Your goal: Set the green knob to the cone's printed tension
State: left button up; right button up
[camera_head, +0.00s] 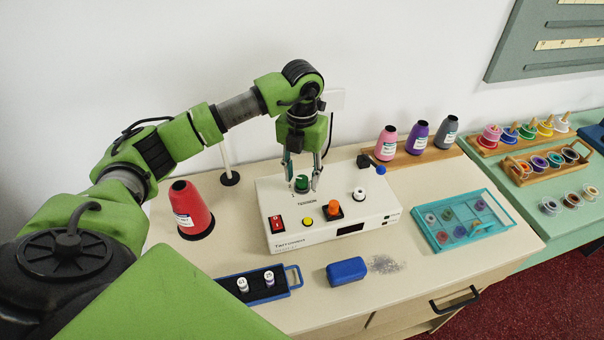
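The green knob (301,183) sits on the top left of the white tension box (330,228), above the printed word TENSION. My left gripper (302,184) points down at the knob, with one finger on each side of it. The fingers look spread, and I cannot tell whether they touch the knob. The red cone (190,208) stands on the counter left of the box. It has a white label whose print is too small to read. My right gripper is not in view.
The box also carries a red switch, a yellow button, an orange knob and a white knob (359,194). More cones (417,137) stand on a wooden rack behind right.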

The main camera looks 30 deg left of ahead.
aim_at(302, 179)
pick_arm(q)
notch_tip(302, 179, up, 12)
dwell(0.4)
jog(key=shift+f, duration=0.1)
dwell(0.4)
